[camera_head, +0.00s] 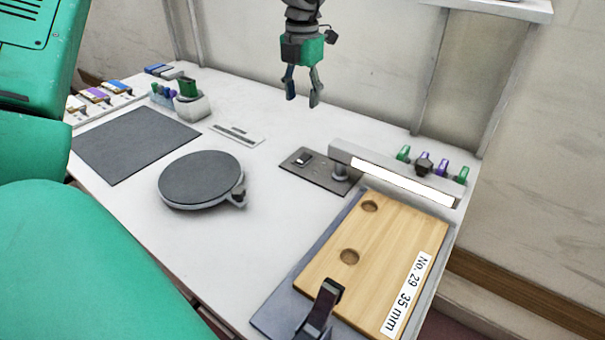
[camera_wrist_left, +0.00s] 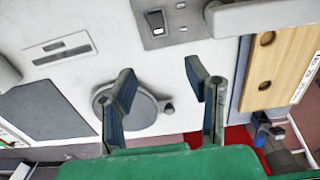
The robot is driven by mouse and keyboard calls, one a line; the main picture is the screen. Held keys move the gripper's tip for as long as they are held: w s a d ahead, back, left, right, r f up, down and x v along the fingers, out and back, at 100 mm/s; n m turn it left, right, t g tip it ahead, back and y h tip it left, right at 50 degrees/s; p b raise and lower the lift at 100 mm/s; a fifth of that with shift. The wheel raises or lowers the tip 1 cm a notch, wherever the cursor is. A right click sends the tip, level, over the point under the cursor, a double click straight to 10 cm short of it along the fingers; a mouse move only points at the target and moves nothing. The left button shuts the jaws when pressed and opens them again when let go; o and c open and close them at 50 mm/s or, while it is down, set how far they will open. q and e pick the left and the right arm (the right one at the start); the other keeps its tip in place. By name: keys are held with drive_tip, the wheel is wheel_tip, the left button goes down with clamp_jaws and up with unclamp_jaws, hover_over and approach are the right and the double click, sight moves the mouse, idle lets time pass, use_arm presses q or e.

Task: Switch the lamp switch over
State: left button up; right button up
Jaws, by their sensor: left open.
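The lamp switch (camera_head: 303,159) is a small pale rocker in a dark frame on a grey plate (camera_head: 325,178), beside the lamp's post. In the left wrist view the switch (camera_wrist_left: 156,21) is near the top, left of centre. The lamp (camera_head: 395,180) is a grey bar with a bright white strip along its front; part of it shows in the left wrist view (camera_wrist_left: 262,16). My left gripper (camera_head: 303,100) points down, open and empty, above the back of the table and apart from the switch. Its two fingers (camera_wrist_left: 164,90) also show in the left wrist view. My right gripper is not in view.
A round dark turntable (camera_head: 200,178) and a dark mat (camera_head: 133,143) lie to the left. A wooden board (camera_head: 385,245) with a dark clamp (camera_head: 320,308) is at front right. Coloured pegs stand behind the lamp. The table between turntable and switch plate is clear.

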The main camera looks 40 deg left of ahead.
sight(301, 160)
use_arm(q)
drive_tip(key=f+b, duration=0.1)
drive_tip(key=f, duration=0.4)
drive_tip(key=f+b, duration=0.1)
drive_tip(key=f, duration=0.4)
drive_tip(key=f+b, duration=0.1)
drive_tip(key=f, duration=0.4)
drive_tip(key=shift+a+f+b, duration=0.25)
drive_tip(key=shift+f+b, duration=0.05)
drive_tip(key=shift+f, duration=0.65)
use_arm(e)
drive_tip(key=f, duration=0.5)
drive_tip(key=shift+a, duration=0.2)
use_arm(q)
clamp_jaws()
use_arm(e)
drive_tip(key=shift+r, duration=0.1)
